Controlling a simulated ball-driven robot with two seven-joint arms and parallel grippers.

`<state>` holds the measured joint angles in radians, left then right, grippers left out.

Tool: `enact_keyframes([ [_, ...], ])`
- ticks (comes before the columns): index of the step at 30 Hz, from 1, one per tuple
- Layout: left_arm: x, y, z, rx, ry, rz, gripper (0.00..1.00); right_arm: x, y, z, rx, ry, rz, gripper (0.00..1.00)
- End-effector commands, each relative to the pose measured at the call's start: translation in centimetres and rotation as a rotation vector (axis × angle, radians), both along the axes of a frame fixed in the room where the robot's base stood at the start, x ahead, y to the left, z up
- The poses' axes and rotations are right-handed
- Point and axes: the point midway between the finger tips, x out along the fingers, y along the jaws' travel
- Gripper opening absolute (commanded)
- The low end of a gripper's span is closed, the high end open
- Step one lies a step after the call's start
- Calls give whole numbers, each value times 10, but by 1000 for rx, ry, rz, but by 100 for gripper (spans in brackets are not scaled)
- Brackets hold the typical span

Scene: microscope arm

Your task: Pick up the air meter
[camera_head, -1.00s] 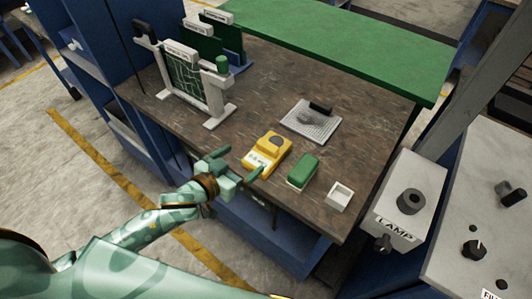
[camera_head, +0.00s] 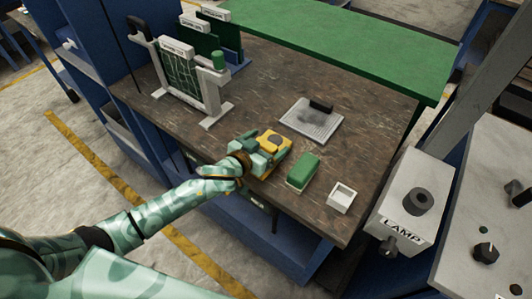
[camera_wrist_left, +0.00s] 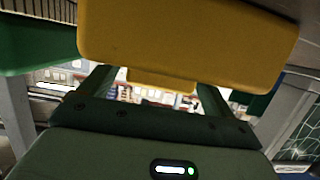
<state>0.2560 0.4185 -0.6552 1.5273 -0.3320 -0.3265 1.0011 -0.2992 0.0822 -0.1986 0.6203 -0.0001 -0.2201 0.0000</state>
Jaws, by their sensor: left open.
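The yellow air meter (camera_head: 287,141), with a dark round part on top, lies on the brown workbench (camera_head: 235,75) near its front edge. My left gripper (camera_head: 264,152) is open at the near end of the meter, its fingers reaching along it and hiding part of it. In the left wrist view the meter's yellow body (camera_wrist_left: 190,42) fills the top, just beyond the two dark fingers of the left gripper (camera_wrist_left: 158,92). I cannot tell whether the fingers touch it. My right gripper is not in view.
Right of the meter are a green block (camera_head: 302,170) and a small white open box (camera_head: 341,197). A grey plate with a black handle (camera_head: 312,120) lies behind. A white-framed rack (camera_head: 182,75) stands at the back left. A lamp box (camera_head: 410,205) is at the right.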

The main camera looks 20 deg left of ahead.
Motion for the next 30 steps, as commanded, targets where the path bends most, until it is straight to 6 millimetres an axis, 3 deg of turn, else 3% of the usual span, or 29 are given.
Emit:
enact_keyframes([
  [2,0,0,0,0,0,0,89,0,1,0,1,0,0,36],
  [8,-1,0,0,0,0,0,36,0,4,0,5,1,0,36],
  [9,-1,0,0,0,0,0,33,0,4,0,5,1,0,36],
  [20,0,0,9,-2,-2,0,34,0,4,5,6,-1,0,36],
  [26,-3,1,42,0,-3,0,34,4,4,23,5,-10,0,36],
  [30,-34,3,78,-2,-2,-2,34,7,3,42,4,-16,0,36],
])
